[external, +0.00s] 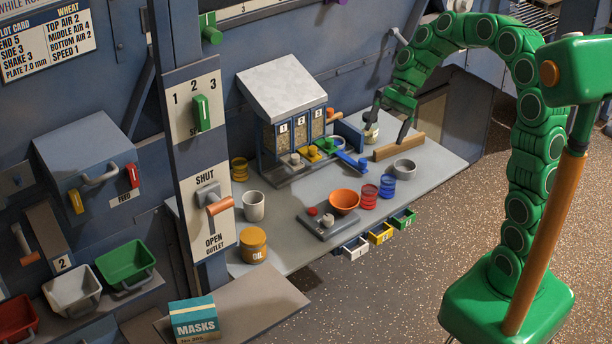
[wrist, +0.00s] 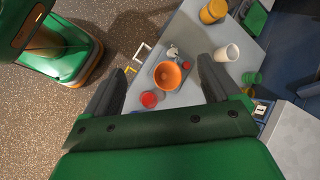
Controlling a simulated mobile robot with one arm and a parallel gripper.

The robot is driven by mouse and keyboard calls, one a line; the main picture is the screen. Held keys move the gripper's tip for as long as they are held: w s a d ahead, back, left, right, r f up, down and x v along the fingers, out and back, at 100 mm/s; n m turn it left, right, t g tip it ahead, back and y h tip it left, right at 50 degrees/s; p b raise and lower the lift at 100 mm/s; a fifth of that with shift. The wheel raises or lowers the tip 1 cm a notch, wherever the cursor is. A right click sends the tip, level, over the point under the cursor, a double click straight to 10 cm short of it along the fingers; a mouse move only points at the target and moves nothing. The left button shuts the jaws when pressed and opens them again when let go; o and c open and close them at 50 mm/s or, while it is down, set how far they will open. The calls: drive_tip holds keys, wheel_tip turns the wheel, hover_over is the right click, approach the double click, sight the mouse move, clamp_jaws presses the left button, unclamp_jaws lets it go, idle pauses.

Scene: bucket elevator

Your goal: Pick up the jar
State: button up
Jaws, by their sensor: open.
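A small jar (external: 371,132) with pale contents stands at the back right of the grey worktable (external: 285,200), partly covered by a finger of my gripper. My gripper (external: 387,131) is open, its fingers pointing down over that corner. One finger is at the jar and the other is to its right, near a wooden bar (external: 399,146). I cannot tell whether a finger touches the jar. In the wrist view the spread fingers of my gripper (wrist: 158,82) show, but I cannot make out the jar there.
A grey ring-shaped dish (external: 404,169), blue tin (external: 387,187), red tin (external: 369,197) and orange bowl (external: 344,202) stand on the table. A hopper unit (external: 283,95) rises at the left. A yellow oil tub (external: 253,246) and white cup (external: 253,206) stand farther left.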

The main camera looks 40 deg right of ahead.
drive_tip(key=w+d+f+m+t+y, duration=0.1)
drive_tip(key=w+d+m, duration=0.1)
drive_tip(key=w, duration=0.4)
drive_tip(key=w+d+f+m+t+y, duration=0.1)
drive_tip(key=w+d+f+m+y, duration=0.15)
drive_tip(key=w, duration=0.45)
drive_tip(key=m+t, duration=0.4)
drive_tip(key=m, duration=0.4)
hover_over(380, 113)
drive_tip(key=s+a, duration=0.4)
drive_tip(key=a, duration=0.3)
wheel_tip(380, 113, down, 10)
drive_tip(key=w+d+f+m+t, duration=0.35)
drive_tip(key=d+f, duration=0.45)
drive_tip(key=d, duration=0.4)
drive_tip(key=shift+g, duration=0.35)
drive_tip(key=a+f, duration=0.1)
drive_tip(key=a, duration=0.1)
drive_tip(key=w+a+f, duration=0.1)
drive_tip(key=a, duration=0.1)
drive_tip(key=a+f, duration=0.1)
drive_tip(key=a, duration=0.1)
drive_tip(key=shift+w, duration=0.35)
drive_tip(key=shift+w+a+f, duration=0.15)
drive_tip(key=shift+w+a, duration=0.1)
drive_tip(key=shift+a, duration=0.1)
drive_tip(key=c, duration=1.3)
